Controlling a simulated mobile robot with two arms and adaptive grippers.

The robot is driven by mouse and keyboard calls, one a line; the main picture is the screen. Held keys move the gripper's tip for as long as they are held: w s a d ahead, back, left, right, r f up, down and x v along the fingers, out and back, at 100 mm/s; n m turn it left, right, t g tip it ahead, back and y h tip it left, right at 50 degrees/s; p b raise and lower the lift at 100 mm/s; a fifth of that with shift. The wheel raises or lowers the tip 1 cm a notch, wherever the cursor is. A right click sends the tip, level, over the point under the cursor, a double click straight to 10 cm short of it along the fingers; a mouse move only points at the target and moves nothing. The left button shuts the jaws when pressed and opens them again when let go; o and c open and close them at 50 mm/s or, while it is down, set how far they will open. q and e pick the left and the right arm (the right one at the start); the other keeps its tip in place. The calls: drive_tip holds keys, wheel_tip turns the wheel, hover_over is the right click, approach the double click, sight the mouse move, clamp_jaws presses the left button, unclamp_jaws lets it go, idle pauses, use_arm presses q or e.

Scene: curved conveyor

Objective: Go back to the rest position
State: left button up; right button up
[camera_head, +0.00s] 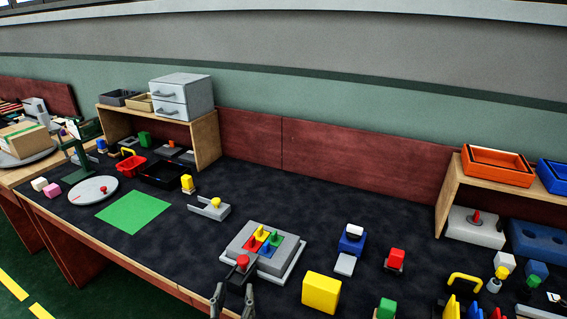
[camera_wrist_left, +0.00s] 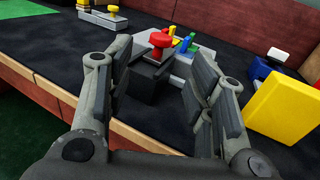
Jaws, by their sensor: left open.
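My left gripper (camera_head: 232,300) shows at the bottom edge of the head view, in front of the table's front edge. In the left wrist view its two fingers (camera_wrist_left: 160,95) are spread apart with nothing held between them. Beyond the fingertips is a dark block with a red knob (camera_wrist_left: 158,40), which stands at the near side of a grey board with coloured pegs (camera_head: 264,243). The fingers look apart from the red knob. My right gripper is in neither view.
A large yellow block (camera_head: 321,292) stands right of the gripper. A green mat (camera_head: 134,211) lies on the dark table at left. A wooden shelf with grey drawers (camera_head: 183,97) stands at the back left. Several small coloured objects crowd the right side. The table's middle back is clear.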

use_arm(q)
drive_tip(key=s+a+f+n+g+y, duration=0.45)
drive_tip(key=s+a+n+g, duration=0.4)
drive_tip(key=n, duration=1.25)
drive_tip(key=s+d+f+n+g+h, duration=0.2)
drive_tip(key=s+n+g+h, duration=0.1)
drive_tip(key=s+n, duration=0.4)
drive_tip(key=s+d+f+n+g+h, duration=0.25)
drive_tip(key=s+n, duration=0.25)
drive_tip(key=s, duration=0.4)
wheel_tip(320, 180, down, 23)
drive_tip(key=g, duration=0.2)
drive_tip(key=s+a+f, duration=0.2)
drive_tip(key=s+f, duration=0.6)
drive_tip(key=s, duration=0.1)
drive_tip(key=s+a+f+g+p, duration=0.1)
drive_tip(key=s+a+f, duration=0.1)
drive_tip(key=s+f, duration=0.6)
drive_tip(key=shift+s+f, duration=0.3)
drive_tip(key=shift+s, duration=0.3)
